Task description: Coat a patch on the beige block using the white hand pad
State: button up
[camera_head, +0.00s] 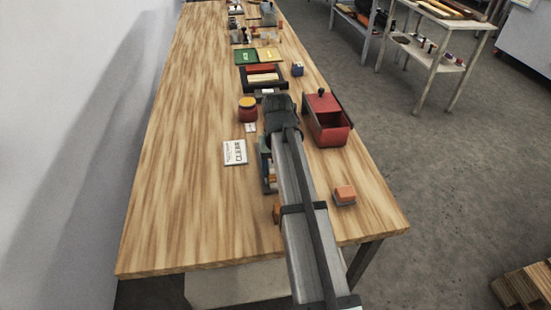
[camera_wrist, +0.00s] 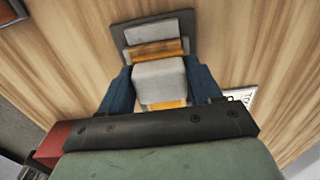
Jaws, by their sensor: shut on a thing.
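My gripper (camera_wrist: 160,88) has its two blue fingers closed on the sides of a white pad (camera_wrist: 158,76) in the wrist view. An orange part (camera_wrist: 165,105) shows at the pad's lower end. Just above the pad in that view, an orange strip (camera_wrist: 158,52) borders a pale grey piece (camera_wrist: 158,29) on a dark plate (camera_wrist: 123,38); I cannot tell whether the pad touches it. I cannot clearly identify the beige block.
An open red box (camera_head: 328,133) stands right of my gripper, with a small orange block (camera_head: 344,194) nearer. A yellow-topped red jar (camera_head: 248,110) and a lettered white card (camera_head: 235,152) lie left. A dark tray (camera_head: 250,86) is beyond. The table's left side (camera_head: 180,160) is clear.

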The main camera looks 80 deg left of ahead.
jog(key=shift+d+r, duration=0.1)
jog(key=shift+d, duration=0.3)
jog(key=shift+a+r, duration=0.1)
jog(key=shift+r, duration=3.95)
